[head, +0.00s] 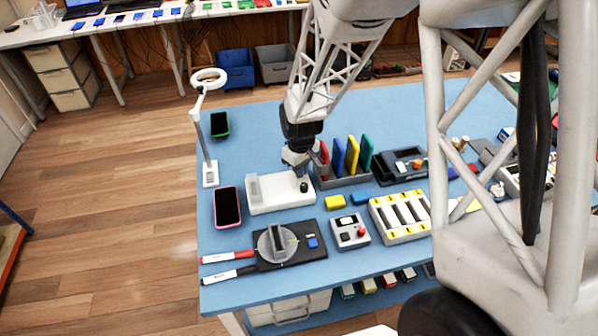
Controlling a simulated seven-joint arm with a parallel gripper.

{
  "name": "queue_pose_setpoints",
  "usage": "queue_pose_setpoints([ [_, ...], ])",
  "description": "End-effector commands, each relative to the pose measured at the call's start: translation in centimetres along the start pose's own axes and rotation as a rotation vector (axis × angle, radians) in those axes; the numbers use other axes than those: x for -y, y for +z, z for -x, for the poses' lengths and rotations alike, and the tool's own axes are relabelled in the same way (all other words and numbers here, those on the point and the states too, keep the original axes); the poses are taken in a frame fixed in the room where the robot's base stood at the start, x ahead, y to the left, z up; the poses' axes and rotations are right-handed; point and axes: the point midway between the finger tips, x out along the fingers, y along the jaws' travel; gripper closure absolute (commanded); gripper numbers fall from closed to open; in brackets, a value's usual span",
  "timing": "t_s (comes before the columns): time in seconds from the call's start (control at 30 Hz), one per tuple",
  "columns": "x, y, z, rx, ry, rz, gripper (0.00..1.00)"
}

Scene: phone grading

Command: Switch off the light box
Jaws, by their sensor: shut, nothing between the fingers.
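A low white box (270,195), which looks like the light box, sits on the blue table (260,122). It has a pale upright block at its left end and a small black knob (304,187) near its right end. I cannot tell whether it is lit. My gripper (302,168) is just above and behind the right end of the white box, near the knob. It is shut with nothing in it. The fingertips are small in the picture, and I cannot tell whether they touch the box.
A rack of coloured cases (352,155) stands close to the gripper's right. A magnifier lamp (208,130) and a pink-edged phone (227,207) are left. In front are a round dial on a black plate (277,243) and a grey box with a red button (350,232).

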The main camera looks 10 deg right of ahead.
Motion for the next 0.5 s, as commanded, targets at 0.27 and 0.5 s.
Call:
queue_pose_setpoints([
  [0.27,0.01,0.01,-0.30,0.000,0.000,0.000,1.00],
  [0.5,0.01,0.02,-0.56,0.001,0.000,0.000,1.00],
])
